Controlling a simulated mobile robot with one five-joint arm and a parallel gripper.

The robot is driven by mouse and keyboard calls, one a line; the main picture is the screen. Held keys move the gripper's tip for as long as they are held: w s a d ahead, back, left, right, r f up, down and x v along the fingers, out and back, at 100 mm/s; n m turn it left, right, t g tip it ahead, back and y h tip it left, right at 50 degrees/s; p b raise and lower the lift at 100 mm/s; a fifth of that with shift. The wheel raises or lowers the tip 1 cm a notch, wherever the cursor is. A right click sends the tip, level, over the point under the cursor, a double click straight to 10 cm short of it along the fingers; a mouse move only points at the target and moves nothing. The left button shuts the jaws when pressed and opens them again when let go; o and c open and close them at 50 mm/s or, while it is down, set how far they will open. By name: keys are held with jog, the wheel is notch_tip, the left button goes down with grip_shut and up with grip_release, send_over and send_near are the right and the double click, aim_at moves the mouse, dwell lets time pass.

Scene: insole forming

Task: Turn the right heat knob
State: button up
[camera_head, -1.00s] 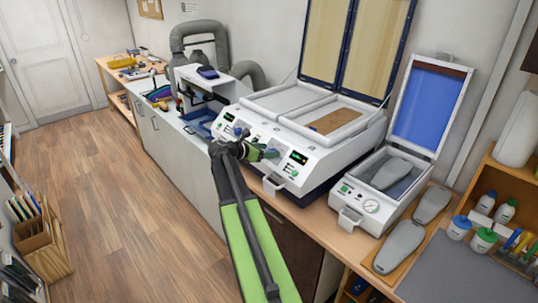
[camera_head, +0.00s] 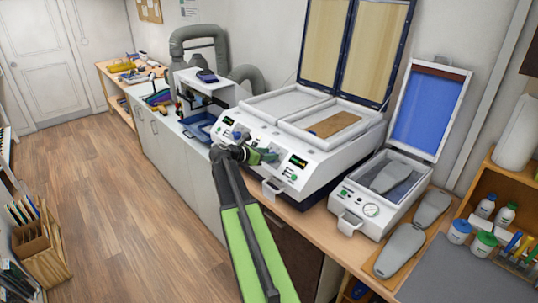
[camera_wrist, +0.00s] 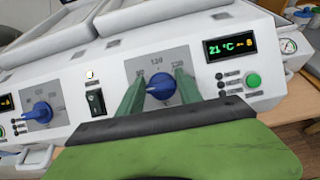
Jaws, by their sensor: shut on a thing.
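The right heat knob (camera_wrist: 160,87) is blue and sits on a grey dial plate on the sloped white front panel of the heating machine (camera_head: 300,160). In the wrist view my gripper (camera_wrist: 159,90) has its two green fingers on the left and right sides of this knob, shut on it. The knob's pointer faces roughly left. In the head view my gripper (camera_head: 264,155) is at the panel, and the knob is mostly hidden by it. A display (camera_wrist: 229,46) right of the knob reads 21 °C.
A left blue knob (camera_wrist: 40,113) and a black switch (camera_wrist: 95,102) are on the panel's left. A green button (camera_wrist: 253,80) is on the right. A front handle (camera_head: 274,190) sticks out below. A smaller press (camera_head: 375,200) with a raised blue lid stands right of the machine.

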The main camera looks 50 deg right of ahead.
jog(key=shift+a+m, duration=0.1)
jog(key=shift+m, duration=0.3)
jog(key=m+g, duration=0.2)
jog(key=m, duration=0.1)
jog(key=shift+w+y, duration=0.15)
jog(key=shift+y, duration=0.25)
jog(key=m+g+p, duration=0.1)
jog(key=m, duration=0.2)
jog(key=m+g+y+p, duration=0.1)
jog(key=m, duration=0.2)
jog(key=shift+r+m+y, duration=0.1)
jog(key=shift+m+y, duration=0.2)
jog(key=shift+m, duration=0.1)
jog(key=m+y+p, duration=0.1)
jog(key=m, duration=0.1)
jog(key=m+g+y+p, duration=0.1)
jog(key=m, duration=0.1)
jog(key=shift+r+m+p, duration=0.1)
jog(key=shift+m+p, duration=0.2)
jog(key=shift+p, duration=0.05)
jog(key=shift+m+y+p, duration=0.9)
jog(key=shift+m+p, duration=0.2)
jog(key=shift+m, duration=1)
jog(key=o, duration=1.4)
